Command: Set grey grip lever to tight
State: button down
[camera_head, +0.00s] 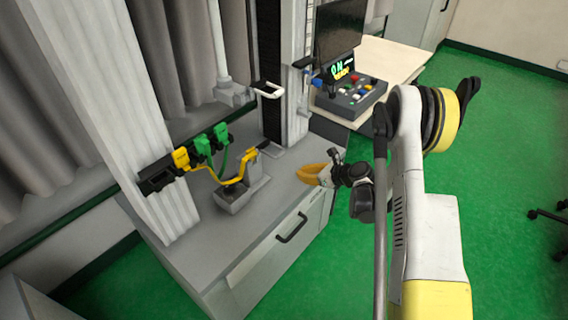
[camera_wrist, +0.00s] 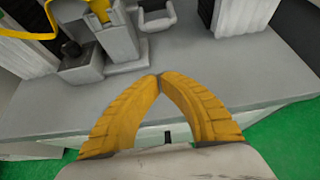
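A pale grey U-shaped handle (camera_head: 268,90) sticks out beside the tall dark column; it may be the grey grip lever, but its setting cannot be told. A grey holder with a yellow part (camera_head: 242,190) stands on the cabinet top, and it shows at the upper left of the wrist view (camera_wrist: 122,48). A small grey U-shaped piece (camera_wrist: 157,18) lies behind it in the wrist view. My gripper (camera_head: 302,173), with yellow fingers, is over the cabinet's right side, apart from the handle. Its fingertips meet in the wrist view (camera_wrist: 160,77), with nothing between them.
The grey cabinet top (camera_head: 215,250) is clear at the front. Green and yellow plugs (camera_head: 203,145) with cables sit on the left post. A dark handle with a blue part (camera_head: 308,75) is right of the column. A button box (camera_head: 352,97) and screen stand behind.

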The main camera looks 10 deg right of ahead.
jog(key=b+x, duration=0.4)
jog(key=x, duration=0.6)
jog(key=shift+a+f, duration=0.15)
jog(key=shift+f, duration=0.1)
jog(key=r, duration=0.2)
jog(key=r+b, duration=0.1)
jog(key=r, duration=0.1)
jog(key=shift+w+a, duration=0.1)
jog(key=shift+w, duration=0.15)
jog(key=shift+r, duration=0.2)
jog(key=shift+r, duration=0.1)
jog(key=shift+r+g+p, duration=0.2)
jog(key=shift+g+p, duration=0.1)
jog(key=shift+p, duration=0.1)
jog(key=shift+r+g+h+p, duration=0.15)
jog(key=shift+g+h+p, duration=0.25)
jog(key=shift+r, duration=0.15)
